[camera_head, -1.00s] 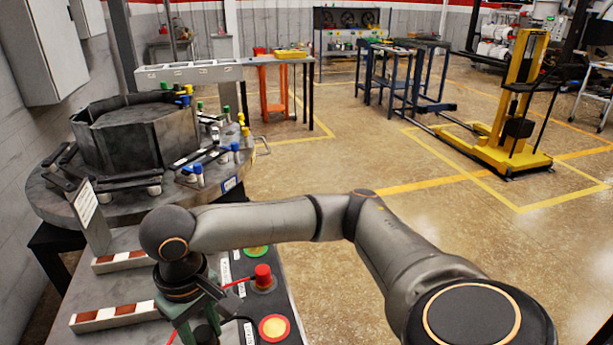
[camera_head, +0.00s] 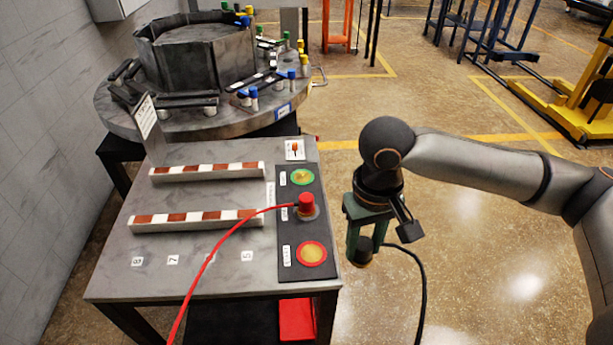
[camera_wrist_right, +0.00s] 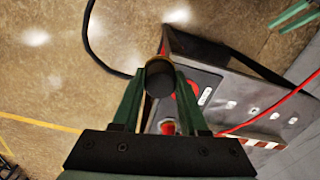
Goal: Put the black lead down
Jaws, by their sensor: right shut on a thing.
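My right gripper (camera_head: 366,238) hangs pointing down beyond the right edge of the bench (camera_head: 200,275), over the floor. It is shut on the black plug of the black lead (camera_head: 363,252). The lead's black cable (camera_head: 412,275) curves away right and down. In the right wrist view the plug's round end (camera_wrist_right: 160,78) shows between the two green fingers (camera_wrist_right: 160,95), and the cable (camera_wrist_right: 90,35) loops off to the upper left.
A dark panel on the bench holds a green-ringed socket (camera_head: 302,177), a red plug (camera_head: 306,205) with a red cable, and a red-ringed yellow socket (camera_head: 312,253). Two red-and-white striped bars (camera_head: 195,220) lie on the bench. A round furnace flange (camera_head: 215,115) stands behind.

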